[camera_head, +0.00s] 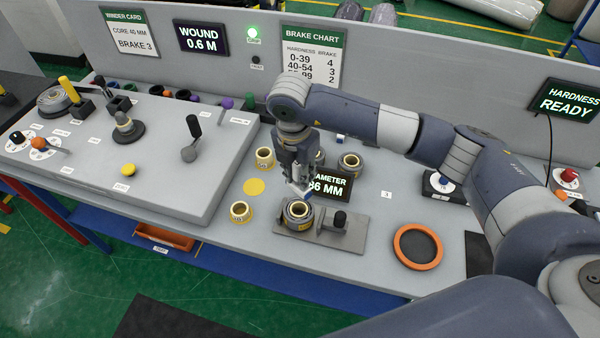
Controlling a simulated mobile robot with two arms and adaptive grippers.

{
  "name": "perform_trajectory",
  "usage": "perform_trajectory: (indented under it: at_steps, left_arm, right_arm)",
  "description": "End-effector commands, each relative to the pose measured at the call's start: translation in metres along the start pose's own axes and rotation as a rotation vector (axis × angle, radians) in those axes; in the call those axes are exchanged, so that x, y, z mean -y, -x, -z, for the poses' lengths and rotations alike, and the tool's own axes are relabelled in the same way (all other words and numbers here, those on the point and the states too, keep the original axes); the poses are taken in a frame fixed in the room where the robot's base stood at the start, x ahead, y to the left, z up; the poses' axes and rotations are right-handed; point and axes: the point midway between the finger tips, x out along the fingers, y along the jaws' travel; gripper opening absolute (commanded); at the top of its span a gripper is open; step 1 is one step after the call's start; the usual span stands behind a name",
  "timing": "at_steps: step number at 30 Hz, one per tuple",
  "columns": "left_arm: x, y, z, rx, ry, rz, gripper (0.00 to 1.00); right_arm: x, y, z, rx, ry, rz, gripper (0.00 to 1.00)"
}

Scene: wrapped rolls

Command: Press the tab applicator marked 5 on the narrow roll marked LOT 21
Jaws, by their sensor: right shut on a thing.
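My right gripper (299,182) reaches down from the right arm over the bench. It is shut on a small white and blue piece (307,195), which looks like the tab applicator; no number on it can be read. The piece is just above or touching a grey roll (297,222) with a tan core, and I cannot tell which. This roll sits on a grey fixture plate (345,238) with a black knob. Its label is too small to read, so I cannot confirm LOT 21. My left gripper is not in view.
Other rolls stand close by: one at left (240,212), one behind (265,158), one behind right (350,165). A diameter display (330,187) stands behind the fixture. An orange ring (418,246) lies at right. The sloped control console (150,190) fills the left.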

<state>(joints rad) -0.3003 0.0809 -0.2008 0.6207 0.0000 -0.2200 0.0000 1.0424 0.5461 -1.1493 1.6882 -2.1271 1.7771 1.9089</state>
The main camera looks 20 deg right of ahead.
Motion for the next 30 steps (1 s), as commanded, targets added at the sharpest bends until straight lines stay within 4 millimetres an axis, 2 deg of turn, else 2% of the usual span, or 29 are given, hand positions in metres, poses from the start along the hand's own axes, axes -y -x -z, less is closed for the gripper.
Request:
perform_trajectory:
  at_steps: [12,18,30]
  left_arm:
    - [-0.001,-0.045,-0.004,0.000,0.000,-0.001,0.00]
    - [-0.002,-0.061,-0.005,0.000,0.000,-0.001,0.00]
    - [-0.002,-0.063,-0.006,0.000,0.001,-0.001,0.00]
  right_arm:
    - [0.001,-0.051,0.007,0.000,0.001,0.002,0.00]
    - [0.001,-0.069,0.009,0.000,0.001,0.001,0.00]
    - [0.000,-0.073,0.009,0.000,0.001,0.001,0.00]
